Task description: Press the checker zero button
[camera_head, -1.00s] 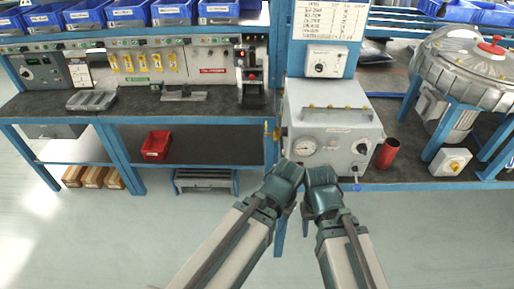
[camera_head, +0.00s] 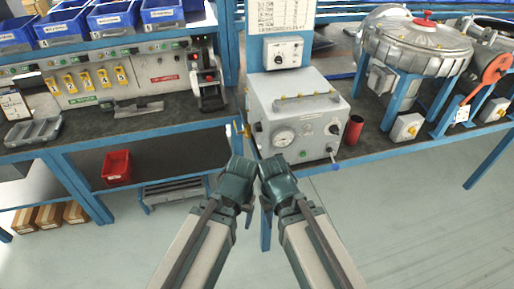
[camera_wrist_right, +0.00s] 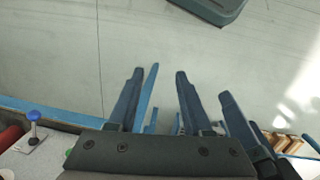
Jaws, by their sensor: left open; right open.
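The grey box with a round dial gauge (camera_head: 297,118), which looks like the checker, stands on the bench right of centre in the head view. Its front has dark knobs and a blue-tipped lever at the lower right. No zero label can be read. In the right wrist view a corner of the box (camera_wrist_right: 40,150) shows at lower left, with a blue knob (camera_wrist_right: 34,115) and a small green spot. My left gripper (camera_head: 239,165) and right gripper (camera_head: 271,165) are side by side, below and in front of the box, apart from it. Both are open and empty.
A red cylinder (camera_head: 354,129) stands right of the box. A large round metal housing (camera_head: 417,46) sits on a blue stand farther right. A red bin (camera_head: 116,167) lies on the lower left shelf. The blue bench edge (camera_head: 400,147) runs before them. The floor in front is clear.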

